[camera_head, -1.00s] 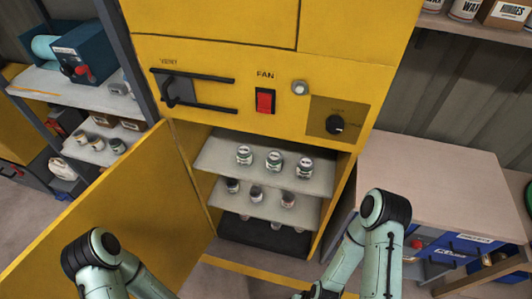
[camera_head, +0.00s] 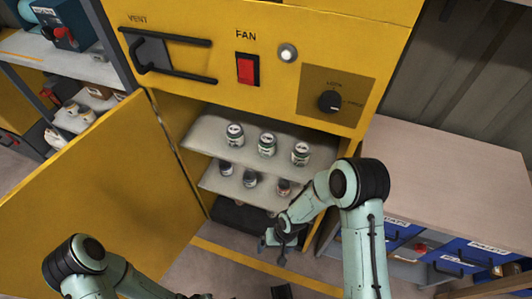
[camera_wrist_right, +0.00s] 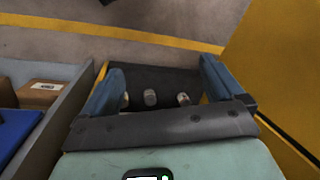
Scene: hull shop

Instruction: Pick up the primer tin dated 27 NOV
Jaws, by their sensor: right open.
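Inside the open yellow cabinet, several small tins with pale labels stand on two shelves. The upper shelf (camera_head: 205,135) holds a left tin (camera_head: 235,135), a middle tin (camera_head: 267,145) and a right tin (camera_head: 300,153). The lower shelf (camera_head: 215,183) holds a left tin (camera_head: 226,168), a middle tin (camera_head: 250,179) and a right tin (camera_head: 283,188), partly covered by my right arm. The dates are too small to read. My right gripper (camera_head: 273,250) is open and empty, below and in front of the shelves. Its spread fingers show in the right wrist view (camera_wrist_right: 165,88). My left gripper is out of view.
The yellow cabinet door (camera_head: 100,190) stands open at the left. The cabinet front carries a red fan switch (camera_head: 247,69) and a lock knob (camera_head: 329,101). A workbench (camera_head: 450,165) with blue drawers stands close at the right.

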